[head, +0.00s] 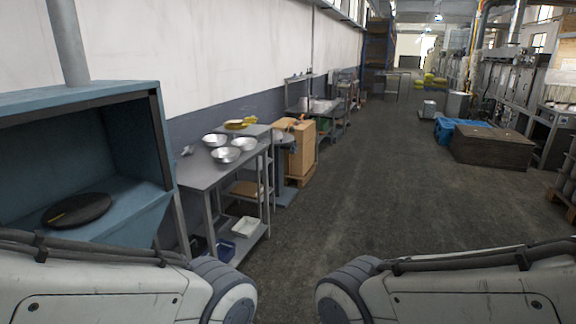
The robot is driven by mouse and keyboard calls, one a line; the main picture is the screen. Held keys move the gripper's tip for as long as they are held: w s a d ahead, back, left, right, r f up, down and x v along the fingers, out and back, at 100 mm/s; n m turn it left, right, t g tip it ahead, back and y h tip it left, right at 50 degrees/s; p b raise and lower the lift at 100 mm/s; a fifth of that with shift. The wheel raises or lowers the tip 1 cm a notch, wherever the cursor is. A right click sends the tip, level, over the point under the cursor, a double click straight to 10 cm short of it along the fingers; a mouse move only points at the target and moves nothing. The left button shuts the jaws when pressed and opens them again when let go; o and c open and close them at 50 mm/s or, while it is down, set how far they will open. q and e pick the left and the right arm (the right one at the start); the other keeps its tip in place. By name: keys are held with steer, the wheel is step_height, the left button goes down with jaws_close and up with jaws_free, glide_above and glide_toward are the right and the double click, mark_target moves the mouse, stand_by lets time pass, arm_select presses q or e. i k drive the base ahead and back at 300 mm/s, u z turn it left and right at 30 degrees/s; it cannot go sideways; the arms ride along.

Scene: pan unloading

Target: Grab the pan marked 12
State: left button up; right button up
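No marking 12 can be read on anything in the head view. A dark, round, flat object (78,211), possibly a pan or lid, lies inside a blue open-fronted cabinet (135,212) at the left. Several shiny metal bowls or pans, one of them in front (227,155), sit on a grey metal table (195,172) right of the cabinet. Links of both my arms cross the bottom of the view. Neither gripper shows, so their state is hidden.
A wooden box (301,150) and further benches line the left wall behind the table. A brown crate (490,148) stands on the floor at the right, with machines beyond. The middle aisle floor (380,180) is clear. A white tray (245,226) sits on the table's lower shelf.

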mark_target(225, 154)
steer(key=z, duration=0.35)
steer(key=i, duration=1.95)
steer(key=u, duration=0.35)
steer(key=i, duration=1.75)
steer(key=u, duration=1.25)
steer(key=i, duration=0.75)
steer(key=u, duration=0.35)
